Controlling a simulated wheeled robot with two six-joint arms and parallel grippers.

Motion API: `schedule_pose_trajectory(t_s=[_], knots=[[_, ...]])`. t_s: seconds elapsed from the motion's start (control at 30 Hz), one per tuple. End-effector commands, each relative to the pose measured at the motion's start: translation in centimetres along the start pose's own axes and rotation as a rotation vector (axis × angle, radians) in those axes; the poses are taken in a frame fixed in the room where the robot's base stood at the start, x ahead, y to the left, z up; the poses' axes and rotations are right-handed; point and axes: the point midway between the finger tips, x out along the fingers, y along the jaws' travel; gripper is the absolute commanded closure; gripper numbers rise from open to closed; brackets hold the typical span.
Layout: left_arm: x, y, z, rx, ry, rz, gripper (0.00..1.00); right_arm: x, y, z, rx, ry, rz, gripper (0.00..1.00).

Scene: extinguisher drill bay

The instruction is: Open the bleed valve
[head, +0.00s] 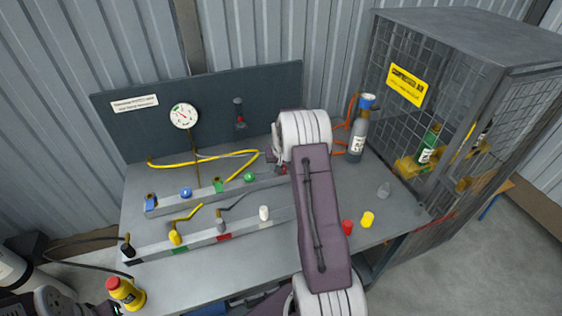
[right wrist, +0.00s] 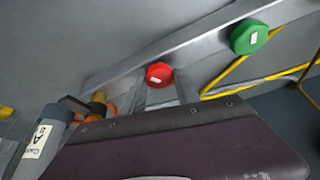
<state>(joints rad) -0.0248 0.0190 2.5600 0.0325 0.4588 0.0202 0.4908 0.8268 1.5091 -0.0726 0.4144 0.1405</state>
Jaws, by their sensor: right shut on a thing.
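A red round knob (right wrist: 159,74) with a white label sits on a grey rail in the right wrist view. In the head view only a bit of red (head: 282,170) shows beside my arm. My right gripper (right wrist: 163,88) has its fingers on either side of this knob, shut on it. In the head view this gripper (head: 272,158) is at the right end of the back rail, partly hidden by my arm. No lettering naming the bleed valve is readable. Part of my left arm shows at the lower left; its jaws (head: 92,307) are not clear.
Green (head: 249,177) and blue (head: 186,193) knobs stand on the back rail. Yellow hoses and a gauge (head: 184,116) are behind. A cylinder (head: 357,138) and wire cage (head: 395,90) stand right. Red and yellow caps (head: 368,219) lie on the bench; a yellow bottle (head: 126,293) is front left.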

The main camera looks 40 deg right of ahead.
Motion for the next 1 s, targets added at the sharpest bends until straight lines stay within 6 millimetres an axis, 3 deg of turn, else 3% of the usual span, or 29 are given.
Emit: schedule_pose_trajectory(t_s=[0.17,0.7,1.0], knots=[[-0.3,0.0,0.0,0.000,0.000,0.000,0.64,0.1,0.2,0.0,-0.148,0.000,-0.064,1.00],[4.2,-0.1,0.4,0.000,0.000,0.000,0.64,0.4,0.5,-0.1,-0.622,0.001,-0.258,1.00],[4.4,-0.1,0.5,0.000,0.000,0.000,0.64,0.2,0.5,-0.2,-0.831,-0.001,-0.344,1.00]])
